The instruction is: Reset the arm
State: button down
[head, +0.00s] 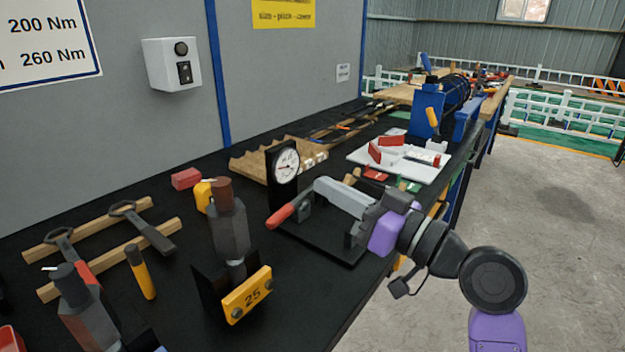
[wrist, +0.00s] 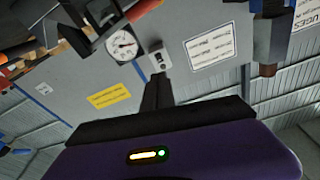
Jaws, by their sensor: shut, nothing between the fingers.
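My arm reaches in from the lower right of the head view, with its purple and dark end over the bench edge. My gripper (wrist: 157,88) shows in the wrist view with its two dark fingers together and nothing between them. In the head view its end (head: 358,232) is beside a grey lever tool with a red handle (head: 281,214), and the fingers are hard to make out there. I cannot tell whether they touch. The wrist view is tilted and shows the gauge (wrist: 123,46) and the wall beyond the fingers.
A grey wall panel stands behind. Open concrete floor (head: 560,220) lies at right.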

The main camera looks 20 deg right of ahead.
jog(key=d+m+t+h, duration=0.5)
jog(key=d+h, duration=0.1)
jog(key=d, duration=0.1)
jog(key=s+d+f+m+h, duration=0.35)
jog(key=s+f+h, duration=0.25)
jog(key=s+f, duration=0.35)
jog(key=s+a+f+n+g, duration=0.15)
jog(key=s+f, duration=0.35)
jog(key=s, duration=0.6)
jog(key=s+a+f+n+g+y, duration=0.1)
jog(key=s+a+f+g, duration=0.2)
jog(key=s+f, duration=0.5)
jog(key=s+a+f+n+g, duration=0.2)
jog(key=s+a+f, duration=0.1)
jog(key=s, duration=1)
notch_tip(320, 180, up, 13)
jog(key=p, duration=1.3)
jog(key=shift+w+d+m, duration=0.2)
jog(key=shift+w+m, duration=0.1)
jog(key=shift+w, duration=0.1)
jog(key=shift+f, duration=0.1)
